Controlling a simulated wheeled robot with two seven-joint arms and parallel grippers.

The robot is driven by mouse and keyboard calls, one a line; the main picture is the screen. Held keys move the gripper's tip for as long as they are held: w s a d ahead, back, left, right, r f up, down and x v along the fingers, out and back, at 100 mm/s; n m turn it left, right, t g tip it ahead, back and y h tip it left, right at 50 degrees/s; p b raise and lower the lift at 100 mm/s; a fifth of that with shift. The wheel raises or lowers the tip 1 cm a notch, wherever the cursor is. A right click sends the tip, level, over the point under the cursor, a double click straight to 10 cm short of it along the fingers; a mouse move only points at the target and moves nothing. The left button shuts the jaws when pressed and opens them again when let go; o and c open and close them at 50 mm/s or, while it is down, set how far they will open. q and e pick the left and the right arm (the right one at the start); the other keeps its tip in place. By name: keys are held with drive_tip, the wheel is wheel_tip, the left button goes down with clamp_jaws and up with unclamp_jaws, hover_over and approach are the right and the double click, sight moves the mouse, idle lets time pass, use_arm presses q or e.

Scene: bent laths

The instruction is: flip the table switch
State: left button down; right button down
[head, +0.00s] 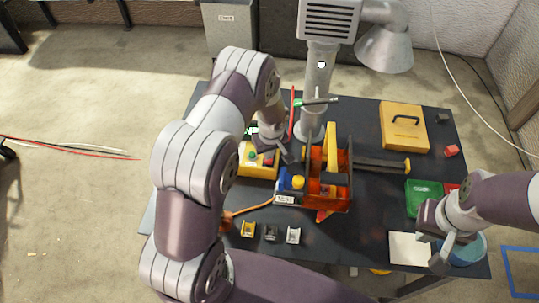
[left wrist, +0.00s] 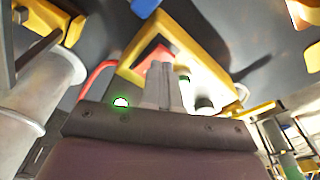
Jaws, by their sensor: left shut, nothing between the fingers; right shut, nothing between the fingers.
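A yellow box (head: 257,171) with a green button and a red part on top stands left of the middle of the table; I take it for the table switch. My left gripper (head: 291,157) is shut and empty, close over the box's right side. In the left wrist view a yellow frame (left wrist: 128,70) surrounds a red part (left wrist: 156,57). My left fingers (left wrist: 161,72) point at that red part and hide some of it; I cannot tell whether they touch it. A green light (left wrist: 121,101) glows beside them. My right gripper (head: 444,248) is shut and empty at the front right.
A grey extraction pipe (head: 316,90) rises behind. A yellow case (head: 405,128), green box (head: 423,198) and white sheet (head: 408,250) lie right.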

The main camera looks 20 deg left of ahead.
use_arm(q)
drive_tip(key=shift+f+b, duration=0.85)
idle(0.7)
wheel_tip(320, 180, up, 7)
drive_tip(key=p, duration=0.4)
idle(0.7)
